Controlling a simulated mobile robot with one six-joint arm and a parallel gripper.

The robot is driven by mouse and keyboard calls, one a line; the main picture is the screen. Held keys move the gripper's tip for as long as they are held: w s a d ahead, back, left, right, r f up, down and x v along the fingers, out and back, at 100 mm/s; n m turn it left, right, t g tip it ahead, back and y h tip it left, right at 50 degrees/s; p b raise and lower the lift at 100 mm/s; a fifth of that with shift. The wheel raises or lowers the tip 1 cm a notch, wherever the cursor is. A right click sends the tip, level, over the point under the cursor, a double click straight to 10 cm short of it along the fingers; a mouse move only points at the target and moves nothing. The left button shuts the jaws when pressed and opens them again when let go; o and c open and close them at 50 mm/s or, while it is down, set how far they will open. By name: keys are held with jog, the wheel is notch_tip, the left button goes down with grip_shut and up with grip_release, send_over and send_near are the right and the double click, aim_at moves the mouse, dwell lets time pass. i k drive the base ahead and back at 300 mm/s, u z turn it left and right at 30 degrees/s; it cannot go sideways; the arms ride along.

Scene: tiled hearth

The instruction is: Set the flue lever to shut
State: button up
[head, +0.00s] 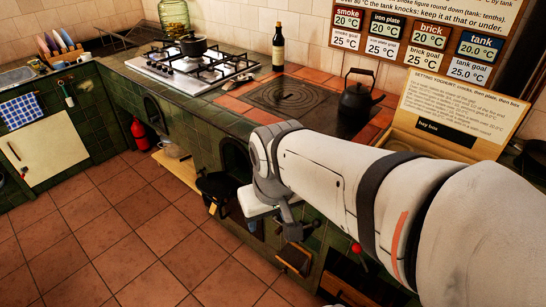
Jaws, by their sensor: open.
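My white arm reaches in from the right and bends down at the wrist in front of the green-tiled hearth (205,142). My gripper (291,229) hangs at its end, low before the hearth front, small and dark in this view, with its jaws open. I see nothing held in it. A small red knob (356,247) shows just below my arm, to the right of the gripper and apart from it. It may be the end of the flue lever, but my arm hides what is around it. I cannot tell the lever's setting.
A black kettle (357,96) stands by the iron plate (287,95) on the hearth top, with a dark bottle (278,47) behind. A red extinguisher (139,131) stands left. The tiled floor (120,220) is clear.

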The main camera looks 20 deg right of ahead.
aim_at(316, 223)
jog(key=u, duration=0.05)
jog(key=k, duration=1.05)
jog(key=z, duration=0.65)
jog(key=i, duration=1)
jog(key=z, duration=0.05)
jog(key=k, duration=0.4)
jog(key=u, duration=0.05)
